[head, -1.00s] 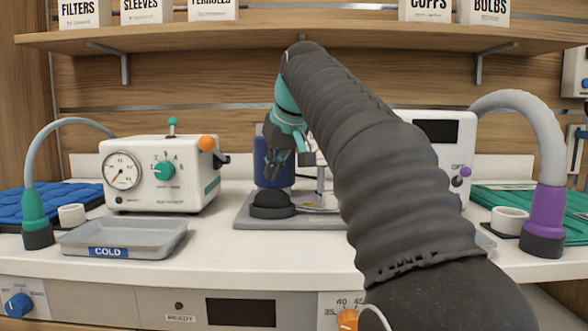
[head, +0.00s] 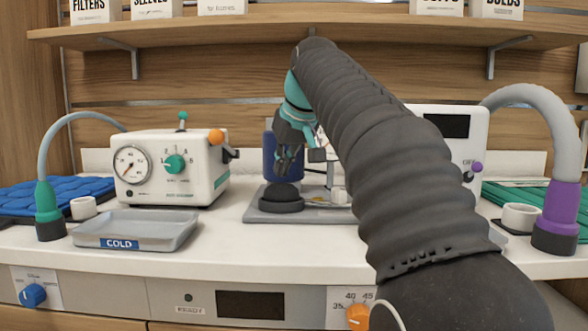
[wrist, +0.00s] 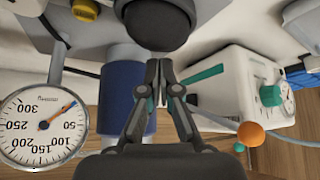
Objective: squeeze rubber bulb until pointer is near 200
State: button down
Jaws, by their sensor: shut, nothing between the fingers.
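The black rubber bulb (head: 282,192) is a rounded dome in a dark ring on a grey base plate. It also shows at the top of the wrist view (wrist: 157,22). My gripper (head: 283,171) is just above the bulb, pointing down. In the wrist view its fingertips (wrist: 157,66) are together and empty, close to the bulb; I cannot tell whether they touch it. A round white gauge (wrist: 42,128) appears upside down at left in the wrist view. Its orange pointer (wrist: 58,114) is at the low end, below 50. My arm hides this gauge in the head view.
A blue cylinder (head: 269,157) stands behind the bulb. A white device with a dial (head: 200,185) and a grey COLD tray (head: 185,234) are at left. A white box (head: 455,150) and a purple-based hose (head: 562,212) are at right.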

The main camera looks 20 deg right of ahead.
aim_at(282, 184)
jog(key=shift+f, duration=0.65)
dwell(0.9)
jog(key=shift+f+b, duration=0.9)
jog(key=shift+f, duration=0.2)
jog(key=shift+r+p, duration=1.25)
jog(key=shift+p, duration=0.1)
jog(key=shift+f, duration=0.1)
jog(key=shift+f+b, duration=0.85)
jog(key=shift+f, duration=0.25)
jog(key=shift+r+p, duration=1.15)
jog(key=shift+p, duration=0.05)
jog(key=shift+f, duration=0.15)
